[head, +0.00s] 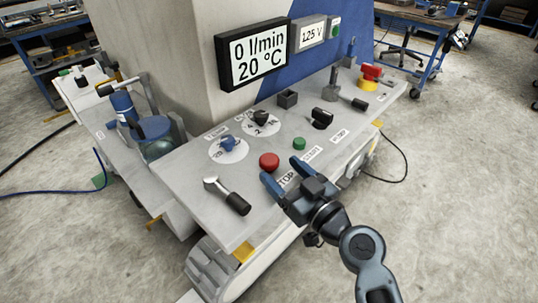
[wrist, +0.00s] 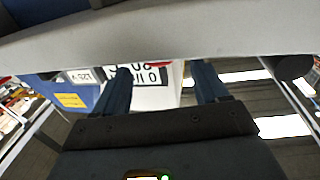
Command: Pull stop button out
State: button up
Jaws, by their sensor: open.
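The red stop button (head: 269,160) is a round mushroom knob on the grey sloping panel, beside the "STOP" label (head: 286,180). My gripper (head: 283,171) is open and empty, just to the front right of the button in the head view. Its blue fingers are apart and point toward the panel. The button is not between the fingers; the exact gap to it is hard to judge. In the wrist view my gripper (wrist: 162,76) shows both fingers spread, with the picture upside down. Small red patches show near the fingers there, but I cannot tell whether they are the button.
A green button (head: 299,143) stands right of the red one. A lever with a black handle (head: 238,203) lies to its left. Blue (head: 228,144) and black (head: 261,117) dials sit behind. A red-and-yellow switch (head: 370,76) is at the far right. The panel's front edge is near my gripper.

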aim_at(275, 165)
jog(key=shift+p+x, duration=0.45)
jog(key=shift+x, duration=2.3)
jog(key=shift+c, duration=0.3)
